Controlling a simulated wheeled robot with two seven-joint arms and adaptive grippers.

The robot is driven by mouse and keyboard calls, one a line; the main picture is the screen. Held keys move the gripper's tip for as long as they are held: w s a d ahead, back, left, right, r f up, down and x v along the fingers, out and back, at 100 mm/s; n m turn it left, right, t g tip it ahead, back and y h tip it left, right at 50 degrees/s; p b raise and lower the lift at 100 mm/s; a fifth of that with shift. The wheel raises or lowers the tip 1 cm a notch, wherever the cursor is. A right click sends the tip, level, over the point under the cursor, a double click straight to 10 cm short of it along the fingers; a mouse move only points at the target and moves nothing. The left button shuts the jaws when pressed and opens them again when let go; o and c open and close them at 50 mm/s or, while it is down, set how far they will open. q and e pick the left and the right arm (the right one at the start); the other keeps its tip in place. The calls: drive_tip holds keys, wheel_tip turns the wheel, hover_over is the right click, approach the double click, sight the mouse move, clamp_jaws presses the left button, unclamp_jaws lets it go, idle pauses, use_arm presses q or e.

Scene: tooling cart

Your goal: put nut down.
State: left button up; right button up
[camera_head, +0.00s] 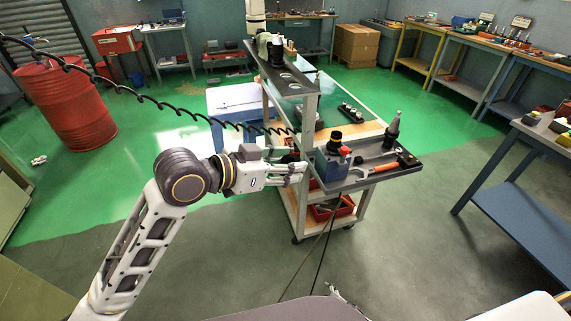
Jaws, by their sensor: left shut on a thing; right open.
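My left gripper (301,172) reaches in from the left to the near left side of the tooling cart. Its fingers are shut at the left end of the cart's grey tray (408,171), beside a blue box-like tool holder (331,169). The nut itself is too small or hidden between the fingers to make out. My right gripper (341,294) shows only in part at the bottom edge, low and away from the cart, its fingers apart.
The tray holds an orange-handled hammer (385,167) and a dark upright tool holder (391,131). A narrow upper shelf (283,71) with holes rises behind my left gripper. A red bin (331,208) sits on the lower shelf. Floor to the right of the cart is clear.

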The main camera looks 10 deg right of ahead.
drive_tip(key=s+d+f+m+g, duration=0.1)
drive_tip(key=s+f+m+g, duration=0.1)
drive_tip(key=s, duration=0.8)
drive_tip(key=s+d+f+m+g+h, duration=0.1)
drive_tip(key=s+f+m+g, duration=0.1)
drive_tip(key=s, duration=0.8)
drive_tip(key=s+d+f+m+g, duration=0.1)
drive_tip(key=s+f, duration=0.3)
drive_tip(key=s, duration=0.6)
drive_tip(key=shift+d+f+m+g, duration=0.35)
drive_tip(key=shift+m+g, duration=0.15)
drive_tip(key=shift+g, duration=0.1)
use_arm(q)
drive_tip(key=shift+r, duration=0.1)
use_arm(e)
drive_tip(key=shift+w, duration=0.1)
